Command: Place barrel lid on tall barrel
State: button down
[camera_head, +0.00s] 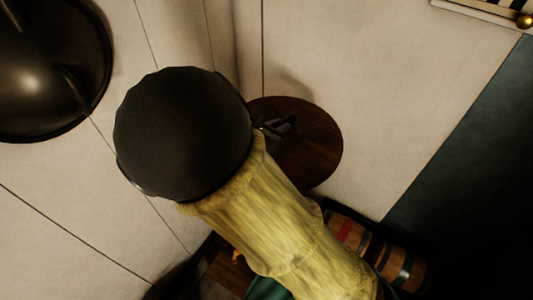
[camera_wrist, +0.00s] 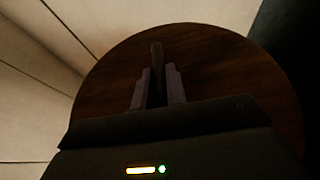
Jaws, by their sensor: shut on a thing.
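The barrel lid (camera_head: 318,150) is a round, dark brown wooden disc, right of my dark wrist in the head view. It fills the middle of the wrist view (camera_wrist: 225,65). My gripper (camera_head: 280,125) is shut on the lid's upright handle (camera_wrist: 156,65), with one finger on each side in the wrist view (camera_wrist: 157,85). A wooden, barrel-like thing (camera_head: 383,255) with red and green bands shows at the lower right of the head view, partly behind my yellow-sleeved arm. I cannot tell whether it is the tall barrel. The lid appears apart from it.
A large dark rounded metal thing (camera_head: 45,75) is at the upper left. Pale panelled wall (camera_head: 355,60) lies behind the lid. A framed item with a brass knob (camera_head: 524,20) is at the top right. The lower right is very dark.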

jog(key=d+f+m+g+h, duration=0.1)
jog(key=d+f, duration=0.4)
jog(key=f, duration=0.7)
jog(key=d+f+m+g+h, duration=0.1)
jog(key=d+f, duration=0.4)
jog(key=f, duration=0.7)
jog(key=shift+w+f, duration=0.2)
jog(key=shift+f, duration=0.1)
